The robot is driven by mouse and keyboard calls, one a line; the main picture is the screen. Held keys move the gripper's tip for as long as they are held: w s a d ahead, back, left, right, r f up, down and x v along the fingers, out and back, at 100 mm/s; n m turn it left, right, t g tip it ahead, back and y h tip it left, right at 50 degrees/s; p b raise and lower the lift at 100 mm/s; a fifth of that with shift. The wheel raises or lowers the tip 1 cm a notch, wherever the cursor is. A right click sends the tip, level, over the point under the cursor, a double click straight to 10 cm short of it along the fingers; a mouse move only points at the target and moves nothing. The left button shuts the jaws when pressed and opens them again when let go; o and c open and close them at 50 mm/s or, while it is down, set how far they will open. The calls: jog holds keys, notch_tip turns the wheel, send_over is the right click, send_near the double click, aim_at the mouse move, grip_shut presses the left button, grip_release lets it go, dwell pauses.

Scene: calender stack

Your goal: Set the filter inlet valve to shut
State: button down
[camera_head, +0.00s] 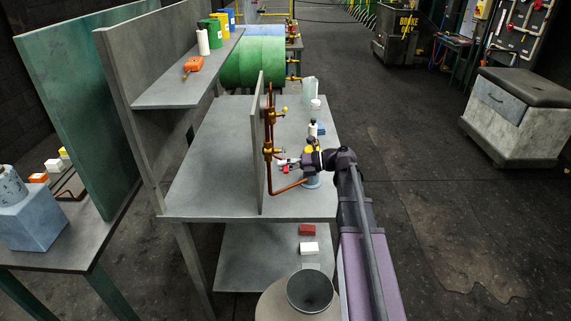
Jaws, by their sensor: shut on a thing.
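Copper pipework (271,178) with brass valves runs up the upright grey panel (257,160) on the bench. A lower brass valve (268,149) sits on the pipe just left of my gripper. An upper brass valve (283,111) is higher on the pipe. My gripper (284,162) reaches left from the end of my arm to the pipe beside the lower valve. It is shut on what appears to be that valve's small handle, mostly hidden by the fingers. The handle's angle cannot be told. A pale blue cylinder (313,182) stands partly behind my wrist; I cannot tell whether it is the filter.
The grey bench (215,160) is clear left of the panel. Small bottles and a clear jug (309,90) stand behind my wrist. Red (307,230) and white (309,248) blocks lie on the lower shelf. A wall shelf (185,75) is at left; floor at right is open.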

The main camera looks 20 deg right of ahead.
jog(key=shift+s+r+m+g+p, duration=0.2)
jog(key=shift+r+m+g+p, duration=0.3)
jog(key=shift+m, duration=0.5)
jog(key=c, duration=0.6)
grip_release()
jog(key=shift+s+d+r, duration=0.1)
jog(key=shift+d+r, duration=0.05)
